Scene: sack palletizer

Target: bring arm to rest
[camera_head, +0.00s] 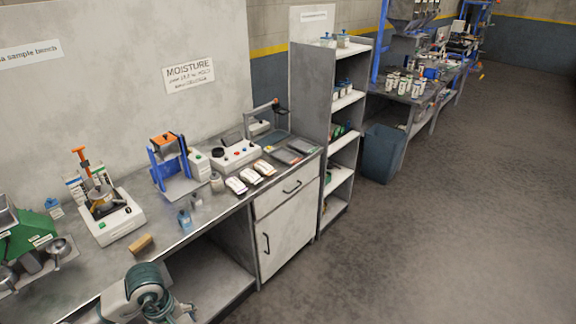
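My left arm (128,292) comes in at the bottom left, in front of the bench edge. It is a white link with a dark teal joint. The end of this arm (184,311) is small and partly cut off at the bottom of the picture, so I cannot tell whether the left gripper is open or shut. No held object shows there. My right arm and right gripper are not in view.
The sample bench (165,244) runs along the wall, with a white scale (112,222), a blue press frame (170,165), a wooden block (140,244) and small bags (250,176). A shelf unit (338,140) and blue bin (382,153) stand beyond. The right floor is clear.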

